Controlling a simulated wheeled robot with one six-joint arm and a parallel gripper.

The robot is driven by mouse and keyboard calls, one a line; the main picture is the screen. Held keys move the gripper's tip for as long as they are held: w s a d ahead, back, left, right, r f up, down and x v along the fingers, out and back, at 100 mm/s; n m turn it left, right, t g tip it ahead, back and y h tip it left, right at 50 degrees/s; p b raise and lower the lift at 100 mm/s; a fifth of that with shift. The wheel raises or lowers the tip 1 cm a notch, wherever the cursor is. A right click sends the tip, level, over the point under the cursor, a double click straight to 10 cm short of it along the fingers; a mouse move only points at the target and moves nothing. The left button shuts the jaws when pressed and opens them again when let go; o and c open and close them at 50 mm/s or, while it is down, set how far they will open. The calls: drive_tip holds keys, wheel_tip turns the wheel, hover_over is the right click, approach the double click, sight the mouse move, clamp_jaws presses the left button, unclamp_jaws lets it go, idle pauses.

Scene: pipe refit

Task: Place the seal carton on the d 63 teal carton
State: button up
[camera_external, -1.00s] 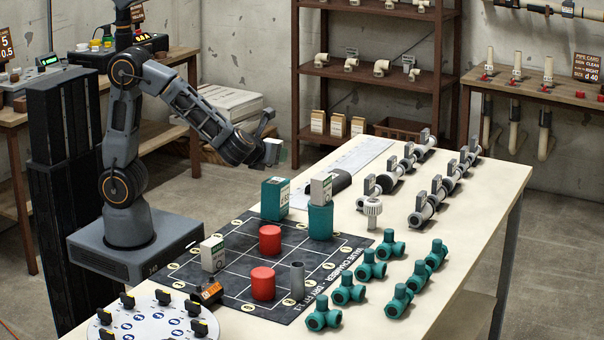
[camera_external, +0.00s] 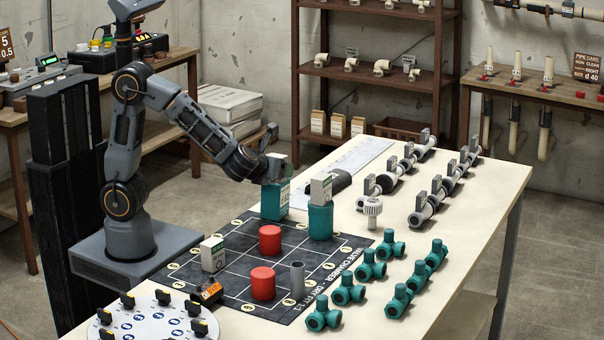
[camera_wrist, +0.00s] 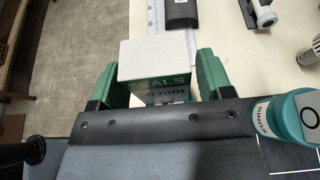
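The seal carton (camera_wrist: 157,57) has a pale top and a dark green band reading SEALS. In the external view my gripper (camera_external: 273,172) is directly over the teal carton (camera_external: 273,203), which stands upright at the mat's far edge with a pale label. The fingers and wrist mostly hide the seal carton there. I cannot tell whether it touches the teal carton's top. The wrist view does not clearly show the teal carton.
A teal cylinder (camera_external: 320,222) with a white carton (camera_external: 321,190) on top stands close right. Red cylinders (camera_external: 270,240), a white carton (camera_external: 213,254) and a grey tube (camera_external: 297,279) stand on the dark mat (camera_external: 235,284). A black roll (camera_external: 342,180) lies behind.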

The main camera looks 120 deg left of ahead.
drive_tip(key=shift+o, duration=0.3)
drive_tip(key=shift+r, duration=0.15)
drive_tip(key=p+v, duration=0.1)
drive_tip(key=v, duration=1.1)
drive_tip(key=s+d+f+n+t+h, duration=0.1)
drive_tip(key=s+d+f+n+h, duration=0.2)
drive_tip(key=d+n+h, duration=0.3)
drive_tip(key=s+d+f+n+t+h, duration=0.2)
drive_tip(key=d+n+h, duration=0.5)
drive_tip(key=n, duration=0.5)
drive_tip(key=shift+s+d+f, duration=0.7)
drive_tip(key=shift+s+d, duration=0.05)
drive_tip(key=shift+d, duration=0.45)
